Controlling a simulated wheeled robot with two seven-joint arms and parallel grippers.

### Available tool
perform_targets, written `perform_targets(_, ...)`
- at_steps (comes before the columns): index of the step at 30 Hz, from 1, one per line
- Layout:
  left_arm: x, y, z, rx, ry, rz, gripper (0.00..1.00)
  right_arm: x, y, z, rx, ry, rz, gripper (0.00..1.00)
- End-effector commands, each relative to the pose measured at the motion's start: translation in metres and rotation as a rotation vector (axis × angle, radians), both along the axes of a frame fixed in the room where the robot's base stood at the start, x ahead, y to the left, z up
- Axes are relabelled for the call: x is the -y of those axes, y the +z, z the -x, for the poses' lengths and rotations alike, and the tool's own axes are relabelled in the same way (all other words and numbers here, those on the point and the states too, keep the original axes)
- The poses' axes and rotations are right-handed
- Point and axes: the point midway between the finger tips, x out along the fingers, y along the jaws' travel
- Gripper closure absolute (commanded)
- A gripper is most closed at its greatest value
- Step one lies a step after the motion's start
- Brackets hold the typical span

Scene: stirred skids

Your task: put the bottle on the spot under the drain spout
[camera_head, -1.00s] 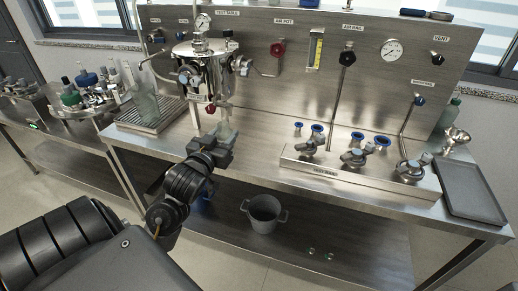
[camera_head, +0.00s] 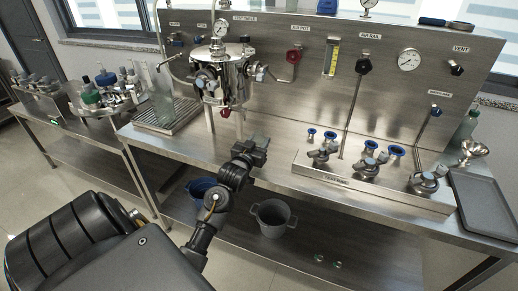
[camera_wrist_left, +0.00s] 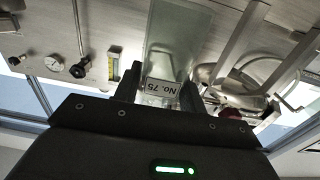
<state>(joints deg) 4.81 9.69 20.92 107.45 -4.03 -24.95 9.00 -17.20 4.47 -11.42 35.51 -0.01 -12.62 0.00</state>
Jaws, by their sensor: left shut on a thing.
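My left gripper (camera_head: 252,150) is in front of the steel pot (camera_head: 222,80), to the right of its red-handled drain valve (camera_head: 225,112). In the left wrist view, the gripper's fingers (camera_wrist_left: 158,92) are shut on a clear bottle (camera_wrist_left: 178,35) with a label reading "No. 75". In the head view the bottle is hidden behind the gripper or too faint to make out. The steel pot (camera_wrist_left: 235,85) and a red knob (camera_wrist_left: 232,113) show right of the bottle in the wrist view. The spot under the spout cannot be made out clearly. My right gripper is not in view.
Tall clear glassware (camera_head: 160,92) stands on a grated tray (camera_head: 168,118) left of the pot. A valve manifold (camera_head: 370,180) and a grey tray (camera_head: 482,205) occupy the bench's right side. A grey bucket (camera_head: 272,217) is on the lower shelf.

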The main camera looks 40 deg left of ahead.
Motion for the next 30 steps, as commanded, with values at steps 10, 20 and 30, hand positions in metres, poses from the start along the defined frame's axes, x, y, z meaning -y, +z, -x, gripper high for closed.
perform_targets(10,0.000,-0.032,-0.001,0.000,0.000,0.001,0.82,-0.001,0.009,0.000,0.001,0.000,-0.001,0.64)
perform_targets(20,0.000,-0.035,-0.001,0.000,0.000,0.000,0.57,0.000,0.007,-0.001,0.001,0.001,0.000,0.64)
perform_targets(30,0.000,-0.035,-0.001,0.000,0.000,0.000,0.38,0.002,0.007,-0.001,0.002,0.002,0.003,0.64)
